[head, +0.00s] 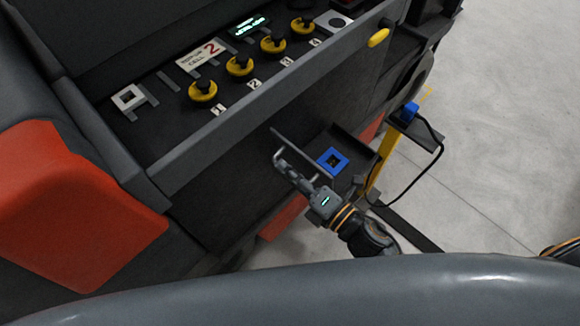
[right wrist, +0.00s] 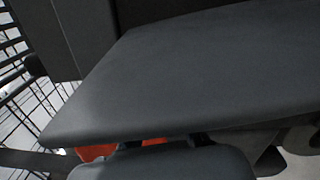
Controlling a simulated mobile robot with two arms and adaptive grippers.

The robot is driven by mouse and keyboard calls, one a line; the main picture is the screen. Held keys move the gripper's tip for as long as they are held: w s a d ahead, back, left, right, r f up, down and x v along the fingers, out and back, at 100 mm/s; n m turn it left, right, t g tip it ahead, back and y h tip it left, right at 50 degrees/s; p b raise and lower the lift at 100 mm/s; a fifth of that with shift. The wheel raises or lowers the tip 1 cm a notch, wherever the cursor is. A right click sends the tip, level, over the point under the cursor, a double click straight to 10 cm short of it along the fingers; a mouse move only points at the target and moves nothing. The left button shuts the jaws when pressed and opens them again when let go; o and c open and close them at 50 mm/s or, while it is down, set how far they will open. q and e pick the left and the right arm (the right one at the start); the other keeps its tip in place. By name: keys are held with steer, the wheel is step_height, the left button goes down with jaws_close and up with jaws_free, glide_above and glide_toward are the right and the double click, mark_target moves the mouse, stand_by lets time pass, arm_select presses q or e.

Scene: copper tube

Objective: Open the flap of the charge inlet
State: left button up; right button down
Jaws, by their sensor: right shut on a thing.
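The flap (head: 306,153) of the charge inlet is a thin dark plate. In the head view it stands swung out from the machine's side, seen nearly edge-on. The blue square charge inlet (head: 345,156) shows uncovered in a dark recess just right of it. My right gripper (head: 281,163) is shut on the flap's bar handle (head: 277,153), on the flap's left face. In the right wrist view a large dark plate (right wrist: 180,70), probably the flap, fills the middle and hides what is behind it.
A yellow post (head: 383,160) with a small shelf holds a blue plug (head: 410,111) with a hanging black cable (head: 412,190), right of the inlet. A control panel with several yellow knobs (head: 239,66) juts out above. Open grey floor (head: 500,130) lies to the right.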

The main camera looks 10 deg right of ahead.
steer(key=c, duration=1.4)
jaws_free()
